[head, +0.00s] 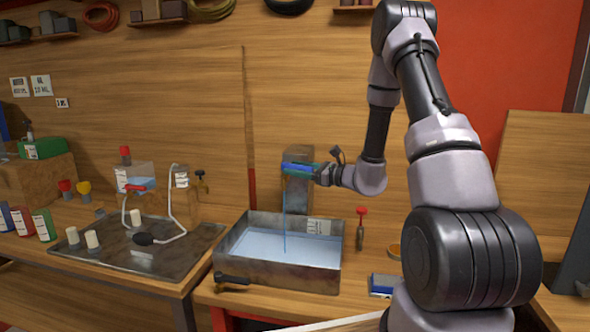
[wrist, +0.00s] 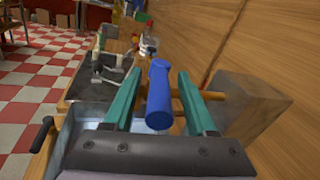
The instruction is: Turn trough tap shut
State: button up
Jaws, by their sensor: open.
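The trough tap's blue handle (wrist: 159,95) lies between the two teal fingers of my gripper (wrist: 160,75) in the wrist view. The fingers are open, with a visible gap on each side of the handle. In the head view my gripper (head: 308,170) is at the tap, in front of the grey block (head: 298,195), and partly hides it. A thin blue stream of water (head: 284,222) falls from the tap into the metal trough (head: 232,268), which holds pale blue water. A brass-coloured pipe (wrist: 212,95) runs from behind the handle to the block in the wrist view.
A black-handled lever (head: 232,280) sticks out at the trough's front left. A red-topped tool (head: 361,225) stands right of the trough. A dark tray (head: 70,255) with tubing and small bottles is on the left bench. The wooden wall is close behind the tap.

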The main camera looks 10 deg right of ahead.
jog(key=shift+w+a, duration=0.2)
jog(key=shift+a, duration=0.05)
grip_shut()
dwell(1.4)
